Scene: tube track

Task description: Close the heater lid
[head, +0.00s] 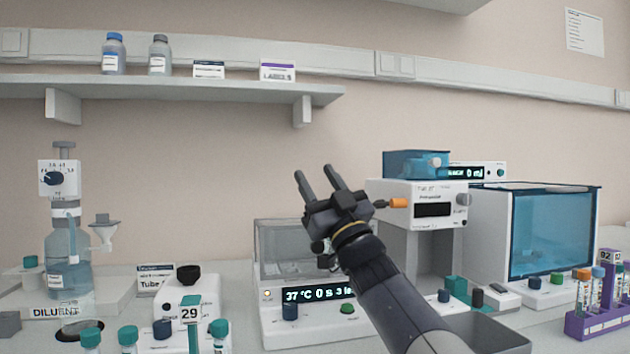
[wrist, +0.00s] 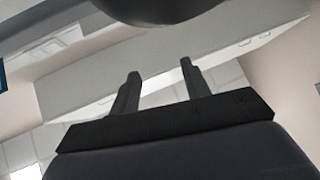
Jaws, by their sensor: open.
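The heater (head: 316,322) is a white box on the bench with a display reading 37 °C, a dark blue knob and a green button. Its clear, greyish lid (head: 280,240) rises above the body at the back. My arm partly hides the lid's right side, and I cannot tell its exact angle. My gripper (head: 314,172) is open and empty, with its fingers pointing up, above the heater and apart from the lid. In the wrist view the two fingers (wrist: 160,70) are spread, with nothing between them; neither heater nor lid is recognisable there.
To the right stand a white instrument (head: 425,190) with an orange tip and a blue-windowed cabinet (head: 545,232). A purple tube rack (head: 597,322) is at far right. A diluent bottle (head: 68,262) and several teal-capped tubes are at left. A wall shelf (head: 200,88) hangs at upper left.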

